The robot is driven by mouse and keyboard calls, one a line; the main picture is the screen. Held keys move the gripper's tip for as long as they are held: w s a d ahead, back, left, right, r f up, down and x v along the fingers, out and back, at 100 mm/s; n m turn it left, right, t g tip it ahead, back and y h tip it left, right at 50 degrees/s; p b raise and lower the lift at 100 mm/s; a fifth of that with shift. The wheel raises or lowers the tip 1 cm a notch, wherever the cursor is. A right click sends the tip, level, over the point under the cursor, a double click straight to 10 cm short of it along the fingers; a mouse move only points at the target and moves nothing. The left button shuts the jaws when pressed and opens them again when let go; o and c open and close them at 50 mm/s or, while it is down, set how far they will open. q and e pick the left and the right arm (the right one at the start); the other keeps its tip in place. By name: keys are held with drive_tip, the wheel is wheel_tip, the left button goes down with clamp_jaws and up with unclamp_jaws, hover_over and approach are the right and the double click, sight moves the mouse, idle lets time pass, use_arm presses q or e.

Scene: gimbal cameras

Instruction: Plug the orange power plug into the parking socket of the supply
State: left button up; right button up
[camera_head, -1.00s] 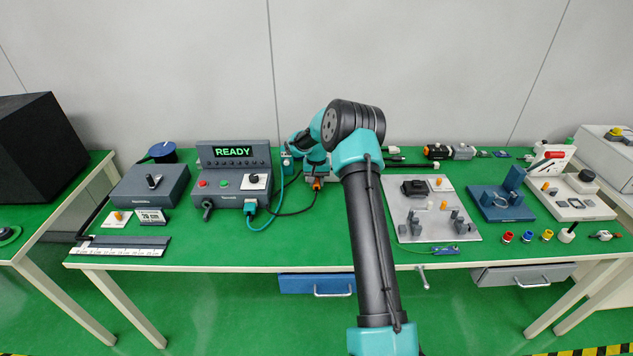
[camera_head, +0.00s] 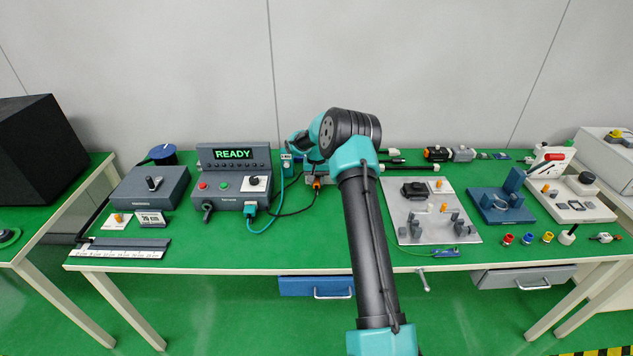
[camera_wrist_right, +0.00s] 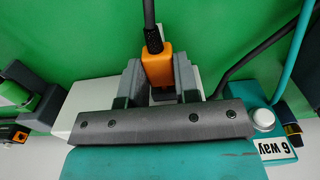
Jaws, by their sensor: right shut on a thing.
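The orange power plug (camera_wrist_right: 157,66) sits between the two grey fingers of my right gripper (camera_wrist_right: 158,82), which is shut on it. A dark cable runs from the plug toward the top of the right wrist view. A pale grey box (camera_wrist_right: 72,104), probably the supply, lies under the gripper and is mostly hidden. The parking socket is hidden, so I cannot tell whether the plug is in it. My left gripper is out of view.
A teal block marked "6 way" (camera_wrist_right: 268,130) stands close beside the gripper, with teal and dark cables near it. A grey console reading READY (camera_head: 235,180) stands left of it. A fixture plate (camera_head: 432,210) lies right. The bench front in the middle is clear.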

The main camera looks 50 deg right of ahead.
drive_tip(key=shift+w+d, duration=0.15)
drive_tip(key=o, duration=1)
drive_tip(key=shift+r, duration=0.1)
wheel_tip(320, 180, up, 17)
drive_tip(key=shift+r, duration=0.15)
idle(0.7)
